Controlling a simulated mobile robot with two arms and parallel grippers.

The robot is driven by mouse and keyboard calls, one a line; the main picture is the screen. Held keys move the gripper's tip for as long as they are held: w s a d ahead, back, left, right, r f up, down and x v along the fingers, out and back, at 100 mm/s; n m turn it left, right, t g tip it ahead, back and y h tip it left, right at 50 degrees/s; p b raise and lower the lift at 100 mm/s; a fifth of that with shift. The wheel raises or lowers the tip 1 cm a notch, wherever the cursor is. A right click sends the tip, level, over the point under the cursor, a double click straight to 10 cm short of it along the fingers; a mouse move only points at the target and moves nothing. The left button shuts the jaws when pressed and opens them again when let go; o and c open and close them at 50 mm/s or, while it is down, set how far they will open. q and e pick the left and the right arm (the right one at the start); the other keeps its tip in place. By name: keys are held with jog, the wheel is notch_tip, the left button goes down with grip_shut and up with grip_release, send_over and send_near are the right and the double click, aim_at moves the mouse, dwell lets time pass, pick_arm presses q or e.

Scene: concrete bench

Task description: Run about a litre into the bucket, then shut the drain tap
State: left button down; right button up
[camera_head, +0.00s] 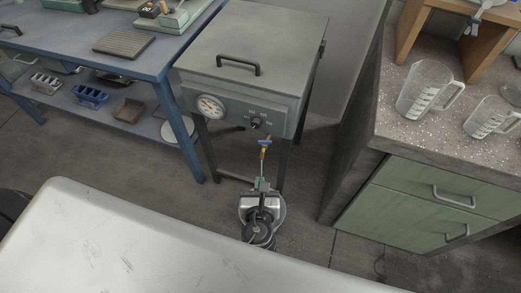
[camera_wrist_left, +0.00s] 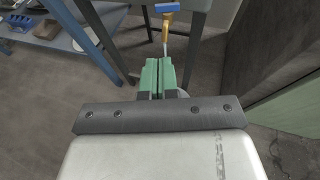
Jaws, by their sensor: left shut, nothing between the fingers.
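The drain tap (camera_head: 264,148) is brass with a blue handle, below the front of a grey lidded tank (camera_head: 245,45). It also shows in the left wrist view (camera_wrist_left: 167,22), its blue handle lying crosswise. A thin pale line, seemingly a water stream, runs down from its spout. My left gripper (camera_head: 261,183), with green fingers, is shut and empty, below and in front of the tap and apart from it. My right gripper is out of view.
A blue bench (camera_head: 75,48) with a lower shelf stands left of the tank. A green-drawered counter (camera_head: 343,190) with two clear measuring jugs (camera_head: 425,88) (camera_head: 490,117) stands right. A pale metal surface (camera_head: 130,250) fills the front. Floor shows between them.

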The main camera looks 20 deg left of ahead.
aim_at(261, 143)
pick_arm(q)
jog(key=x, duration=0.4)
jog(key=r+x, duration=0.1)
jog(key=x, duration=0.8)
jog(key=shift+w+a+r+b, duration=0.1)
jog(key=shift+w+b, duration=0.25)
jog(key=shift+w, duration=0.25)
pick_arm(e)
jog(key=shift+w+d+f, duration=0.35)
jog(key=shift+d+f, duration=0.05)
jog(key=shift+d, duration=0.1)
